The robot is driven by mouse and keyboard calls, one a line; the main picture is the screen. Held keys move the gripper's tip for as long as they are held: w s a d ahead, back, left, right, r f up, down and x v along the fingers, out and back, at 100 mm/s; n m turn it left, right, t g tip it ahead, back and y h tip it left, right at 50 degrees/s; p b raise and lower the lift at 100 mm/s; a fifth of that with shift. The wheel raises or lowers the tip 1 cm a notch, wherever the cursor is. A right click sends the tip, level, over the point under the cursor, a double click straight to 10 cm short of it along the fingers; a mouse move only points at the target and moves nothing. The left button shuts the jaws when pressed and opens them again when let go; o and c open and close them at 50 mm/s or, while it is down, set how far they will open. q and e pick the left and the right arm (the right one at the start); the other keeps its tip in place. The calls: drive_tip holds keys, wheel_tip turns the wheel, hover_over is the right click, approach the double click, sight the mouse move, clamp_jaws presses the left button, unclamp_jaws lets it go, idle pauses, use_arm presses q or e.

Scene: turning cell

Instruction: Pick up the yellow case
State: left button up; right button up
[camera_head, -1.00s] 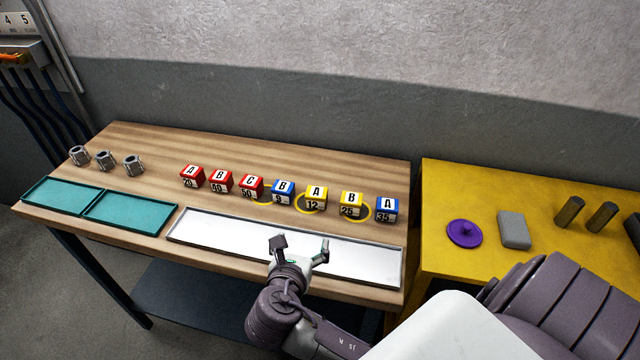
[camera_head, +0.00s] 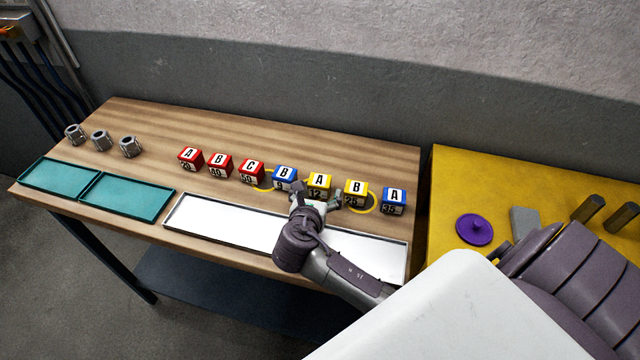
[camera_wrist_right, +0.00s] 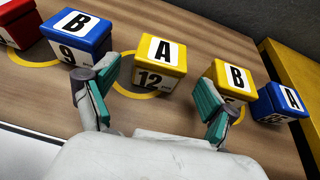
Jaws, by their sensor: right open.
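A yellow case marked A 12 (camera_head: 320,183) stands in the row of cases on the wooden table. In the right wrist view this yellow case (camera_wrist_right: 160,62) is ahead of and between my open fingers, apart from them. A second yellow case marked B 25 (camera_head: 356,190) stands to its right; in the right wrist view this B case (camera_wrist_right: 230,76) is partly hidden behind the right finger. My right gripper (camera_head: 318,200) is open and empty, just in front of the A 12 case. It also shows in the right wrist view (camera_wrist_right: 150,103). My left gripper is not in view.
Blue cases B 9 (camera_head: 284,177) and A 35 (camera_head: 394,200) flank the yellow ones, with red cases (camera_head: 220,165) further left. A white tray (camera_head: 225,222) lies in front. Teal trays (camera_head: 128,198) and metal nuts (camera_head: 101,140) are left. A yellow table (camera_head: 450,185) adjoins right.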

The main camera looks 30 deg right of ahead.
sight(320, 182)
drive_tip(key=x, duration=0.4)
drive_tip(key=shift+w+d+r+p, duration=0.1)
drive_tip(key=shift+w+d+p, duration=0.2)
drive_tip(key=shift+w+p, duration=0.1)
drive_tip(key=shift+c, duration=0.8)
drive_tip(key=c, duration=1.2)
drive_tip(key=shift+r, duration=0.15)
